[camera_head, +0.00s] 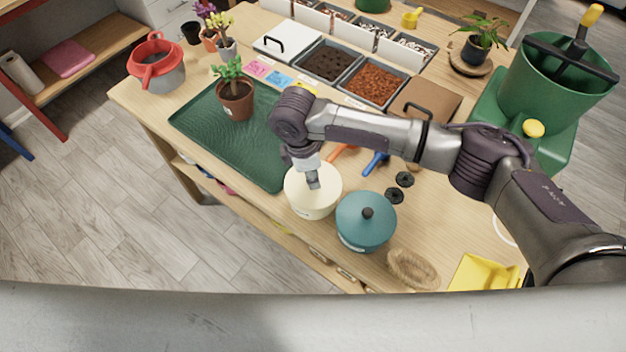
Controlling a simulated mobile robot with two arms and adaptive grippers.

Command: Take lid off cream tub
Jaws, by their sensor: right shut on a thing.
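The cream tub (314,208) stands on the wooden table near its front edge, beside the green mat. Its pale lid (327,183) is on top of it. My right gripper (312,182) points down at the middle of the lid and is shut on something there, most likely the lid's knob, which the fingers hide. I cannot tell any gap between lid and tub. My left gripper is not in view.
A teal tub (360,240) with a black-knobbed lid stands close at the right. A potted plant (236,98) stands on the green mat (205,128). Black discs (404,179), a blue tool (375,163) and a rope coil (412,268) lie nearby.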

